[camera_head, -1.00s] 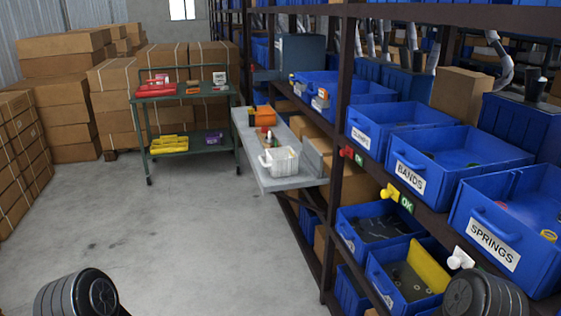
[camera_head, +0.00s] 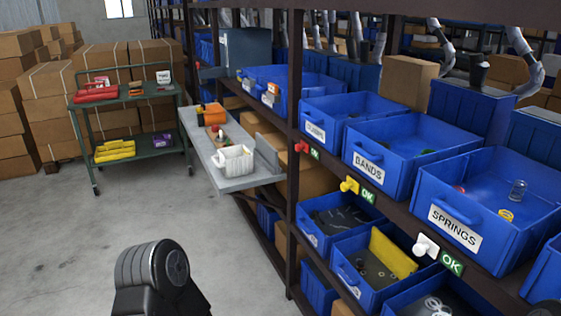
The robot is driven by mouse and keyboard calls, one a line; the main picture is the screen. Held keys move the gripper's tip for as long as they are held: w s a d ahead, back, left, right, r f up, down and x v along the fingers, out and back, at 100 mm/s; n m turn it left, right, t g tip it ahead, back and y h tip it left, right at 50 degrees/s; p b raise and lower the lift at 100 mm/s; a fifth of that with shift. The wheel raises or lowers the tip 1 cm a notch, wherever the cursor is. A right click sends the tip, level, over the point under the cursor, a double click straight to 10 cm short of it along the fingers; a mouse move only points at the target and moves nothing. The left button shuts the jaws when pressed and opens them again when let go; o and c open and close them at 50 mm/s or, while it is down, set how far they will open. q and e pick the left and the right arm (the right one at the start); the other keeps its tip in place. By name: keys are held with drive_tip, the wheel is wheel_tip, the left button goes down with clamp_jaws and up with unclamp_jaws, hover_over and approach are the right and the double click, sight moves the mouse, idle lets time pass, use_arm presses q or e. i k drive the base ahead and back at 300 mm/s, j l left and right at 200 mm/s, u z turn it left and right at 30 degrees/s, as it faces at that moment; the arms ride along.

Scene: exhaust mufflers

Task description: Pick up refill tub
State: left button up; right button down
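A white open tub (camera_head: 235,160) with a handle stands upright near the front end of a grey side shelf (camera_head: 222,181). It looks like the refill tub; its contents are too small to make out. Neither of my grippers is in view. Only a dark rounded link of my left arm shows at the bottom left of centre, well short of the tub.
Blue bins labelled BANDS (camera_head: 400,150) and SPRINGS (camera_head: 480,200) fill the rack at right. A dark rack post (camera_head: 294,120) stands right of the tub. A green cart (camera_head: 135,150) stands at left. The grey floor (camera_head: 75,235) before the cart is clear.

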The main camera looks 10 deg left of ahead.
sight(234, 160)
drive_tip(key=i+j+z, duration=0.15)
drive_tip(key=j+z, duration=0.15)
drive_tip(key=i+j+z, duration=0.25)
drive_tip(key=j+z, duration=0.3)
drive_tip(key=j, duration=0.15)
drive_tip(key=i+j+z, duration=0.1)
drive_tip(key=j, duration=0.55)
drive_tip(key=i+j, duration=0.15)
drive_tip(key=j, duration=0.5)
drive_tip(key=i+j+z, duration=0.15)
drive_tip(key=j, duration=1.15)
drive_tip(key=i+z, duration=0.05)
drive_tip(key=i, duration=0.05)
